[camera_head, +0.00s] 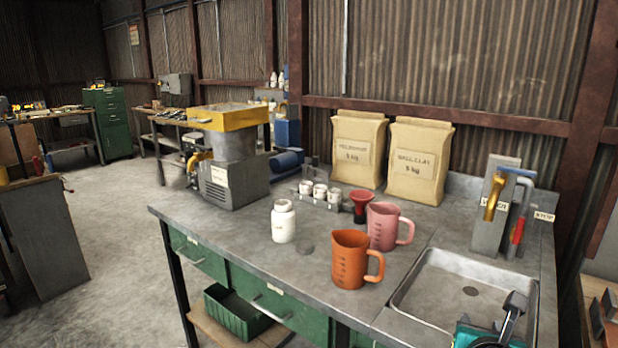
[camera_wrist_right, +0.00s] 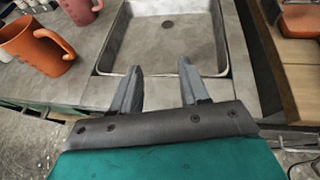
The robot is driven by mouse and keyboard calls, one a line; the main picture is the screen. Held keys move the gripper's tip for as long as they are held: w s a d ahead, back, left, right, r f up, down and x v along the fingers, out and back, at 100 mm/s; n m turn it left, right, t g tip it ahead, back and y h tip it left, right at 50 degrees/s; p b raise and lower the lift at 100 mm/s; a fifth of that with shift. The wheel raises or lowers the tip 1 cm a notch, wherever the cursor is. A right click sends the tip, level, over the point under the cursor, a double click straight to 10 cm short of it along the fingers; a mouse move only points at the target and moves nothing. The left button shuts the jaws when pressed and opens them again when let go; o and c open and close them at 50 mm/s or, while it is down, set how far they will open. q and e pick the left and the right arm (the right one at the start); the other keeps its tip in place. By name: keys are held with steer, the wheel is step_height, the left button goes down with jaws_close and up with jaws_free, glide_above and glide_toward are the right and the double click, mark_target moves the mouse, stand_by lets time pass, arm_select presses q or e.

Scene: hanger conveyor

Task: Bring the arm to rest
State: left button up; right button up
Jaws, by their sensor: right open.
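My right gripper (camera_head: 508,318) shows at the lower right of the head view, in front of the sink. In the right wrist view my right gripper (camera_wrist_right: 158,82) is open, its two grey fingers apart with nothing between them. They point over the front rim of the metal sink basin (camera_wrist_right: 170,60). The sink (camera_head: 470,290) looks empty, with a drain in its floor. My left gripper is in neither view.
An orange jug (camera_head: 350,260) and a pink jug (camera_head: 383,227) stand left of the sink; the orange jug (camera_wrist_right: 32,48) is left of my fingers.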

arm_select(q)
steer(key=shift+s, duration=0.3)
arm_select(e)
steer(key=s+a+f+m+y, duration=0.4)
steer(key=s+f+m, duration=0.5)
steer(key=m, duration=0.5)
steer(key=s+a+f+m+g+y, duration=0.1)
steer(key=s+a+f+m+y, duration=0.2)
steer(key=s+a+f+m, duration=0.4)
step_height(320, 180, down, 4)
steer(key=s+m, duration=0.2)
steer(key=m, duration=0.5)
steer(key=shift+m+y, duration=0.3)
steer(key=shift+y, duration=0.1)
